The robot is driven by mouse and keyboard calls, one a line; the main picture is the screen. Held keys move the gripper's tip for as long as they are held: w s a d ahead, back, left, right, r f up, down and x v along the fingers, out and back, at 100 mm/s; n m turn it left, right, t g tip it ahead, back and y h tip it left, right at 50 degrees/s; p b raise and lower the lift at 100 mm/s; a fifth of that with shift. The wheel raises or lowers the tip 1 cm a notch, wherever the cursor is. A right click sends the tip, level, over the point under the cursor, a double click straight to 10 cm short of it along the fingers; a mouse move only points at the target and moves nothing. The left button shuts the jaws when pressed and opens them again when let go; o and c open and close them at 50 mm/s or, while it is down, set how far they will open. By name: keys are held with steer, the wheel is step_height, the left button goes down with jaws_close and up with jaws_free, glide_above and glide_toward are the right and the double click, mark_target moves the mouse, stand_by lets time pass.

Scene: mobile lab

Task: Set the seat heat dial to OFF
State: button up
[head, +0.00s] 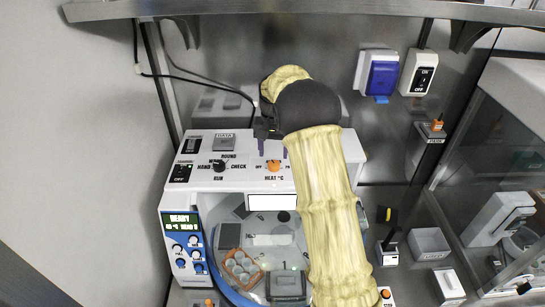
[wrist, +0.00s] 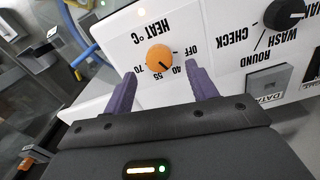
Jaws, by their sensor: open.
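The heat dial (head: 273,165) is an orange round knob on the white sloped panel, labelled HEAT °C, with marks OFF, 40, 55 and 70. In the wrist view the dial (wrist: 158,57) has a dark pointer line that seems to point near 40, away from OFF; the exact setting is hard to read. My gripper (head: 272,147) is just behind the dial in the head view. In the wrist view my gripper (wrist: 160,76) is open, its two purple fingers apart with the dial between and just beyond their tips. No contact shows.
Left of it on the panel sits a black selector knob (head: 219,166) marked HAND, WASH, ROUND, CHECK and RUN. A grey DATA plate (head: 224,143) and a black switch (head: 181,173) are nearby. Below is an open bay with a blue rim (head: 222,277). A metal shelf (head: 300,8) hangs above.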

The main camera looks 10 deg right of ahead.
mark_target(273, 162)
steer(key=f, duration=0.2)
steer(key=f+p, duration=0.1)
steer(key=shift+d+f, duration=0.2)
steer(key=shift+f, duration=0.2)
steer(key=shift+a+f, duration=0.1)
steer(key=shift+f, duration=0.25)
steer(key=c, duration=1)
steer(key=shift+n, duration=0.4)
steer(key=n+b, duration=0.1)
steer(key=n, duration=0.2)
steer(key=shift+w+n, duration=0.1)
steer(key=shift+n, duration=0.2)
steer(key=n+b, duration=0.1)
steer(key=n, duration=0.4)
steer(key=shift+r+n, duration=0.15)
steer(key=shift+n, duration=0.15)
